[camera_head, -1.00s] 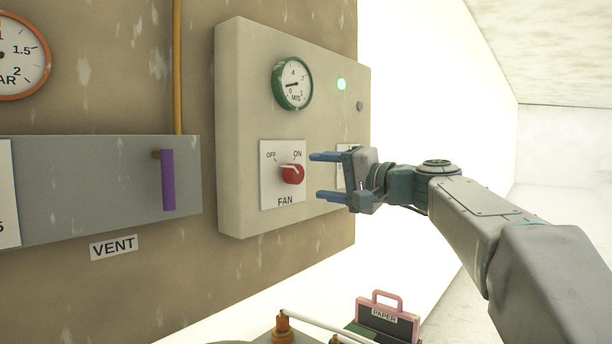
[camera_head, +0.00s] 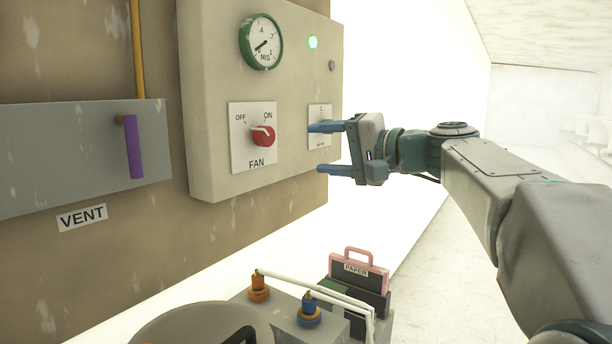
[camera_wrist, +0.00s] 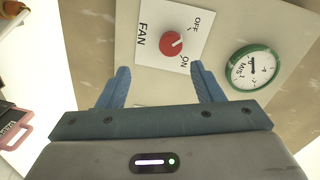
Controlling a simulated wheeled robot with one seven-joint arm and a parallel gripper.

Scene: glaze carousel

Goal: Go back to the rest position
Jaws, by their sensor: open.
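My gripper (camera_head: 322,148) is open, with two blue fingers apart and nothing between them. It is to the right of the fan's red knob (camera_head: 263,135) and does not touch it in the head view. The knob sits on a white FAN plate (camera_head: 243,152) with OFF and ON marks, and its pale pointer looks turned between the two marks. In the wrist view the knob (camera_wrist: 171,44) lies beyond the fingertips (camera_wrist: 160,70), its pointer aimed toward the upper right. The green-rimmed gauge (camera_head: 261,41) is above the plate, and a green lamp (camera_head: 313,42) glows beside it.
A grey VENT panel (camera_head: 60,165) with a purple handle (camera_head: 134,147) is at left. Below stand orange (camera_head: 259,290) and blue (camera_head: 308,312) fittings, a white rod (camera_head: 318,290) and a pink-handled PAPER holder (camera_head: 358,268). Room is open at the right.

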